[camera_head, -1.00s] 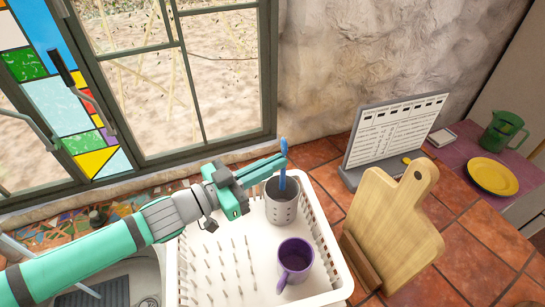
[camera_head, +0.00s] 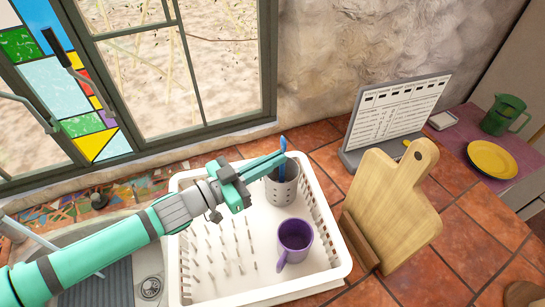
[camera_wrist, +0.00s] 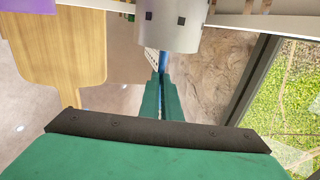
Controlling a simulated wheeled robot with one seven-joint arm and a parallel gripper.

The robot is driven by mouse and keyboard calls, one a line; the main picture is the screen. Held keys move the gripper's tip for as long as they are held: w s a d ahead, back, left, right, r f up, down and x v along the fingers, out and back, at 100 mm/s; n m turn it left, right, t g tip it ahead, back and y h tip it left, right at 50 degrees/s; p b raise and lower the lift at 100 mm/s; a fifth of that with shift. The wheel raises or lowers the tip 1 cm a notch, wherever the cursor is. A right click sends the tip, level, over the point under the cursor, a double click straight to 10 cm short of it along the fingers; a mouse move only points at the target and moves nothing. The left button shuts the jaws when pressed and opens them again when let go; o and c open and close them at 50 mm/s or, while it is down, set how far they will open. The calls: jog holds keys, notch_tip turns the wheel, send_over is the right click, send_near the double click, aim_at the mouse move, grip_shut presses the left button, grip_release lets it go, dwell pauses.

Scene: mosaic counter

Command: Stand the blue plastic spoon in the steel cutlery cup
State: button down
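The steel cutlery cup (camera_head: 281,193), a grey cylinder with holes, stands upright at the back right of the white dish rack. In the wrist view its wall (camera_wrist: 172,30) is at the top. The blue plastic spoon (camera_head: 282,146) is upright at the cup's mouth, its upper end above the rim and its lower part hidden by the cup. My gripper (camera_head: 274,164) reaches in from the left just above the rim, its green fingers closed on the spoon. The wrist view shows the spoon (camera_wrist: 163,62) at the fingertips.
The white dish rack (camera_head: 343,262) holds a purple mug (camera_head: 295,238) in front of the cup. A wooden cutting board (camera_head: 392,213) stands close on the right, with a grey-based panel (camera_head: 398,122) behind it. The window (camera_head: 170,70) is behind on the left.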

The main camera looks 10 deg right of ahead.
jog(key=c, duration=1.9)
grip_release()
jog(key=v, duration=0.7)
jog(key=shift+s+a, duration=0.15)
jog(key=shift+a, duration=0.05)
